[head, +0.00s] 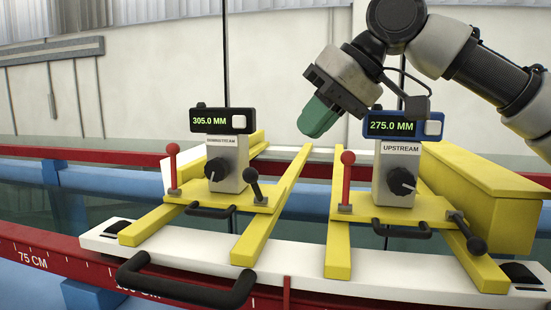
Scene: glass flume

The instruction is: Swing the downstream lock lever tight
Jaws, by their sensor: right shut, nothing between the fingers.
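The downstream gauge (228,160) stands on a yellow carriage at the left, its display reading 305.0 MM. A red-knobbed lever (172,165) stands upright at the carriage's left end. A black-knobbed lever (254,184) at its right end leans up and slightly left. No label shows which one is the lock lever. My right gripper (318,118) is shut and empty, its green fingers pointing down-left. It appears between the two gauges, above and right of the downstream levers, and touches neither. My left gripper is out of view.
The upstream gauge (398,175), reading 275.0 MM, stands at the right with an upright red lever (346,182) and a black lever (468,232) tilted down-right. A black handle (188,285) sticks out in front. Yellow rails and a yellow box (470,190) are close by.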

